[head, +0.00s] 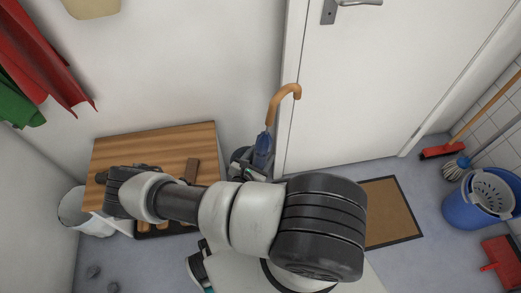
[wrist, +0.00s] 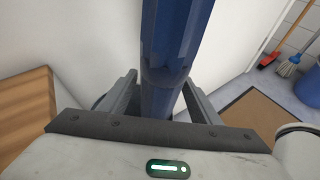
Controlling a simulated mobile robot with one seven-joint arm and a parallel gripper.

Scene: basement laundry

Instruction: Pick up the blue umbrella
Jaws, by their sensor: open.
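The blue umbrella (head: 263,150) stands upright by the wall, left of the door, with its curved wooden handle (head: 285,96) at the top. In the wrist view, its folded blue canopy (wrist: 172,45) runs down through the middle of the picture, between the two fingers of my gripper (wrist: 160,82). The fingers are open, one on each side of it, with a gap visible at least on the left. In the head view my arm hides most of my gripper and the umbrella's lower part.
A wooden-topped table (head: 150,146) stands left of the umbrella. The white door (head: 390,85) is to the right, with a brown mat (head: 390,210) before it. A blue bucket (head: 470,212), red broom (head: 437,152) and red dustpan (head: 500,262) are at far right.

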